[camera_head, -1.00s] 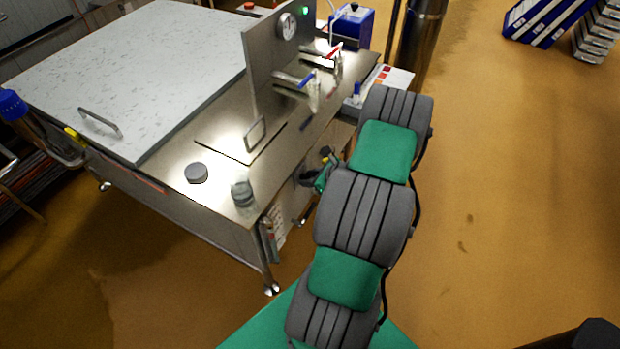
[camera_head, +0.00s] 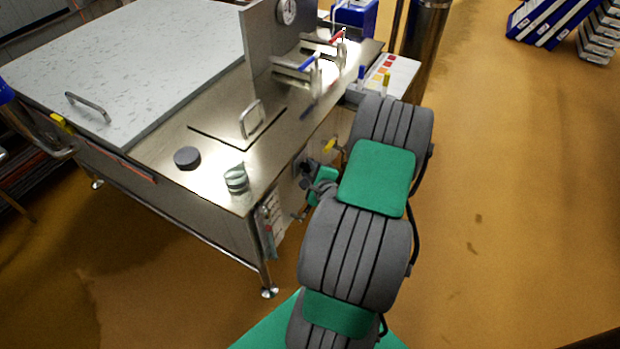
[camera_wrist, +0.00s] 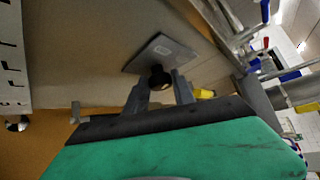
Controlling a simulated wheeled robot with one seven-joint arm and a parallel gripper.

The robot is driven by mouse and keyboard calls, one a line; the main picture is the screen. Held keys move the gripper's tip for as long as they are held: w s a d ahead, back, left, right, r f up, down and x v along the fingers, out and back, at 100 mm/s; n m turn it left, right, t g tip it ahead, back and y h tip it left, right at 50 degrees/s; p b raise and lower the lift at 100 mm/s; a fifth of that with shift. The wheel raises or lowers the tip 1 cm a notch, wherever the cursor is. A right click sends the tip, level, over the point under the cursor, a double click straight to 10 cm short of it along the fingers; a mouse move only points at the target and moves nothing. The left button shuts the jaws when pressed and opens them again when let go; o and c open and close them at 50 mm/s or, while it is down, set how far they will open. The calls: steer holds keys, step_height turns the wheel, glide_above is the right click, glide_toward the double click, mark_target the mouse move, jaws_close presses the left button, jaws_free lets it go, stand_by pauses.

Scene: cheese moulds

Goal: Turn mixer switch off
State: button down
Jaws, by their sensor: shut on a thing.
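The mixer switch is a black knob (camera_wrist: 160,76) on a square grey plate (camera_wrist: 163,50), fixed to the side panel of the steel vat table. My gripper (camera_wrist: 159,87) faces this panel, with one finger on each side of the knob, and is shut on it. In the head view my gripper is at the vat's right side, partly hidden by my arm. The knob is too small there to tell its angle. Which turn position it is in cannot be told.
A yellow-handled part (camera_wrist: 204,93) sits close to the right finger. The vat's steel top (camera_head: 220,130) holds a dark round puck (camera_head: 187,158) and a small greenish cup (camera_head: 236,178). Blue and red valve handles stand above the vat's far side. Open floor (camera_head: 500,220) lies to the right.

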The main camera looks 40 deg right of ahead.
steer(key=shift+f+n+t+h+b, duration=0.3)
steer(key=shift+t+h+b, duration=0.15)
steer(key=shift+b, duration=0.75)
steer(key=shift+r, duration=0.15)
steer(key=shift+r+h+b, duration=0.1)
steer(key=shift+h+b, duration=0.15)
steer(key=shift+b, duration=0.05)
steer(key=c, duration=1.1)
jaws_free()
steer(key=shift+o, duration=0.2)
steer(key=v, duration=0.8)
